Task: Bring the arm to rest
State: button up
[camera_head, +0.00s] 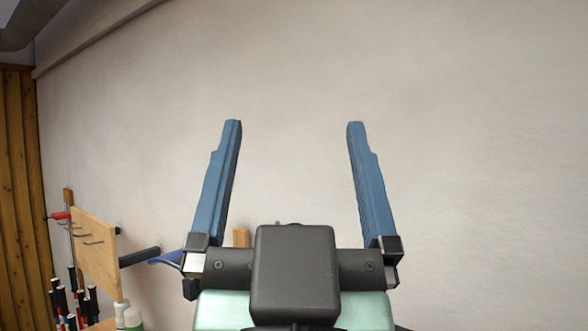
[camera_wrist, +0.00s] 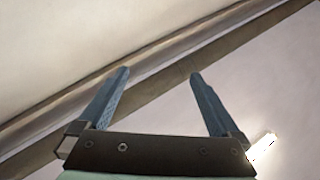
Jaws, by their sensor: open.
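My gripper (camera_head: 294,124) is raised in the middle of the head view, with its two blue fingers pointing up and spread wide apart. Nothing is between the fingers, and the plain wall shows through the gap. The wrist view also shows my gripper (camera_wrist: 160,76) open and empty, with the wall and a slanting beam beyond the fingertips. The fingers touch nothing that I can see.
A pale wall (camera_head: 450,120) fills most of the head view. At the lower left are a wooden board (camera_head: 97,255) with hooks, several dark-handled tools (camera_head: 62,300) and a white and green bottle (camera_head: 133,318). Wooden slats (camera_head: 18,190) stand at the left edge.

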jog(key=shift+s+r+t, duration=0.6)
jog(key=shift+s+r, duration=0.45)
jog(key=shift+s, duration=0.1)
notch_tip(320, 180, down, 6)
jog(key=b, duration=0.6)
jog(key=shift+f, duration=0.25)
